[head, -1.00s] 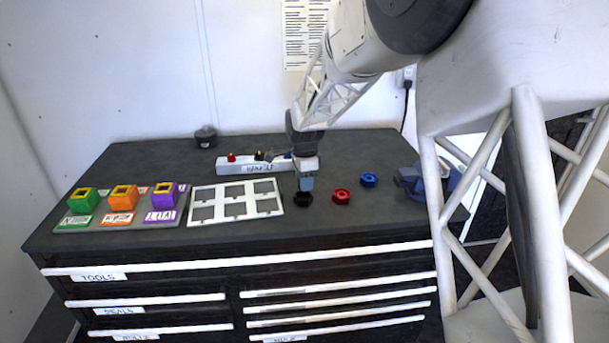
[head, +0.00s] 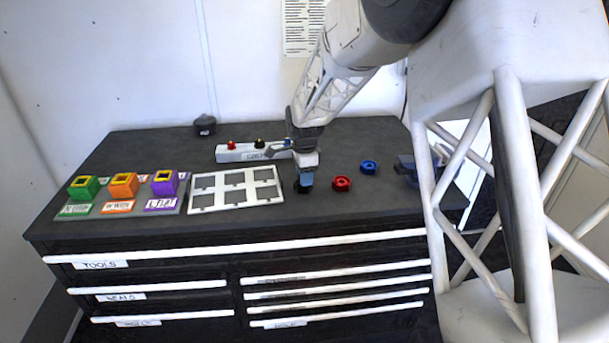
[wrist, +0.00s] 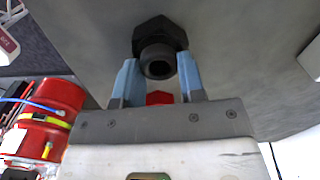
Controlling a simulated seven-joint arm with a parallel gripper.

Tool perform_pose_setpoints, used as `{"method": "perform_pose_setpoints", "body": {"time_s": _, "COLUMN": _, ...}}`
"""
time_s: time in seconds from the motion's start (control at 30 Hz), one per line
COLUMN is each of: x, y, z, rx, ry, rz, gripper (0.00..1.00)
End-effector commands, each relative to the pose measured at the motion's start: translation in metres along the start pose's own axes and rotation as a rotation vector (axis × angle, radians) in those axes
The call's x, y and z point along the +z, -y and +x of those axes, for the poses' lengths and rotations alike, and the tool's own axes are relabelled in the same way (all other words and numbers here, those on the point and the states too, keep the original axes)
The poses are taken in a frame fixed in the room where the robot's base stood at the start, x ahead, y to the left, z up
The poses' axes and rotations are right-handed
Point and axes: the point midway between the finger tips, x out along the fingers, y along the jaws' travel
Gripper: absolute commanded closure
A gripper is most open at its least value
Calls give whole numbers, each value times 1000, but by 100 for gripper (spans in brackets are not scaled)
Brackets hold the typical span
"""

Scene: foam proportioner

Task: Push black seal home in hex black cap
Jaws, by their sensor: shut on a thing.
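The hex black cap (wrist: 158,32) stands on the dark bench top; in the head view it is mostly hidden under my gripper (head: 306,183). The black seal (wrist: 158,62) is a dark round ring in the wrist view, between the two blue fingertips of my gripper (wrist: 157,78). My gripper is shut on the seal and points down at the cap. The seal lines up closely with the cap's middle and overlaps it in the wrist view. I cannot tell how deep the seal sits.
A red cap (head: 341,183) and a blue cap (head: 369,166) stand just right of my gripper. A white-framed tray (head: 236,205) lies to the left, with green, orange and purple blocks beyond it. A white rack (head: 240,153) stands behind. The front bench strip is clear.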

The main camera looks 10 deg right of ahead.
Motion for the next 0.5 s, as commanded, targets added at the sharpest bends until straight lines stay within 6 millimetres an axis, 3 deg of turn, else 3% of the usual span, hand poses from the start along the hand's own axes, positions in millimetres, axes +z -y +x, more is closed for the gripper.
{"method": "perform_pose_setpoints", "body": {"time_s": 0.4, "x": 0, "y": 0, "z": 0, "rx": 0, "ry": 0, "rz": 0, "gripper": 85}}
{"method": "perform_pose_setpoints", "body": {"time_s": 0.43, "x": 0, "y": 0, "z": 0, "rx": 0, "ry": 0, "rz": 0, "gripper": 59}}
{"method": "perform_pose_setpoints", "body": {"time_s": 0.5, "x": 0, "y": 0, "z": 0, "rx": 0, "ry": 0, "rz": 0, "gripper": 48}}
